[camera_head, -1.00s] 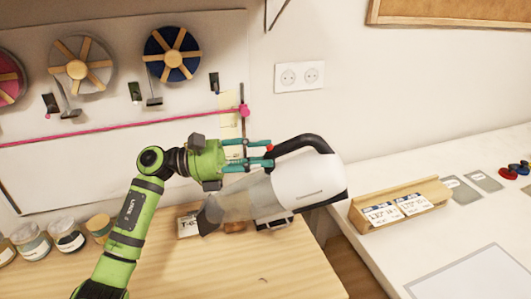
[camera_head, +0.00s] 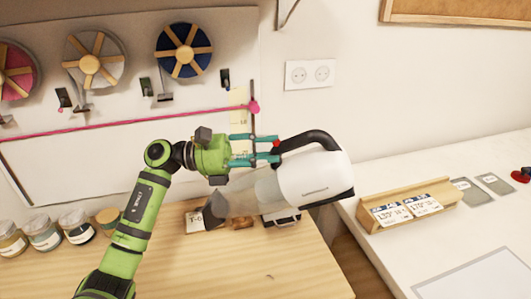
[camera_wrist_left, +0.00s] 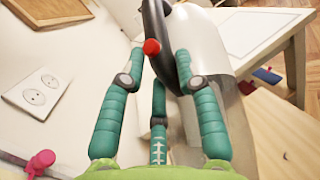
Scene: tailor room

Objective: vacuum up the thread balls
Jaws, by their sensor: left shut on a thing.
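A white handheld vacuum (camera_head: 312,177) with a black handle and a clear grey nozzle shows in the head view, held above the wooden table (camera_head: 240,265). My left gripper (camera_head: 272,150) has its teal fingers shut on the black handle. In the left wrist view, the fingers (camera_wrist_left: 160,85) close around the handle near a red button, with the vacuum (camera_wrist_left: 207,50) behind. The nozzle points down and left. A small dark speck lies on the table near the front; I cannot tell whether it is a thread ball. My right gripper is not in view.
Several jars (camera_head: 45,233) stand at the table's left. A label card (camera_head: 195,221) and a small dark item (camera_head: 281,216) lie under the vacuum. A white counter (camera_head: 400,250) at right holds a wooden card stand (camera_head: 408,203). Ribbon spools (camera_head: 184,50) hang on the wall panel.

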